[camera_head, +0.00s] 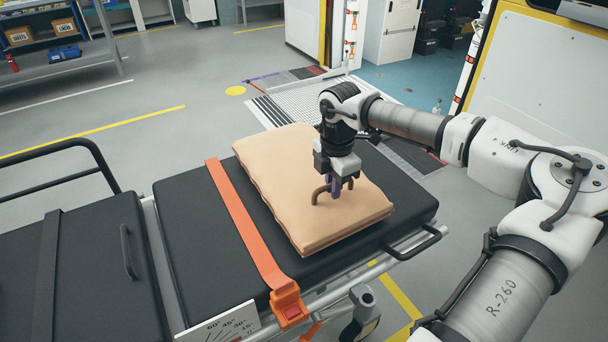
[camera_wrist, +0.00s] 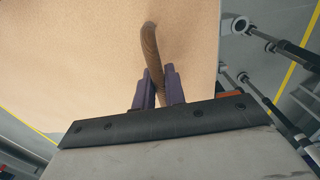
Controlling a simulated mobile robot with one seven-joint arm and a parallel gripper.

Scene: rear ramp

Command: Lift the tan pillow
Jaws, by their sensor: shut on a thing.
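The tan pillow (camera_head: 300,185) lies on the black stretcher pad (camera_head: 190,225), toward its right end. A brown loop handle (camera_head: 318,192) stands up from the pillow's top. My gripper (camera_head: 338,190) points down over the pillow and is shut on this handle. In the wrist view the purple fingers of my gripper (camera_wrist: 160,82) close around the curved brown handle (camera_wrist: 149,45), with the tan pillow (camera_wrist: 80,50) filling much of the view. The pillow appears to rest on the pad; whether its underside is clear cannot be told.
An orange strap (camera_head: 245,225) with a red buckle crosses the pad left of the pillow. The stretcher's metal side rail (camera_head: 340,283) runs along the near edge. A ramp (camera_head: 310,100) lies behind. Open grey floor (camera_head: 120,150) is at the left.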

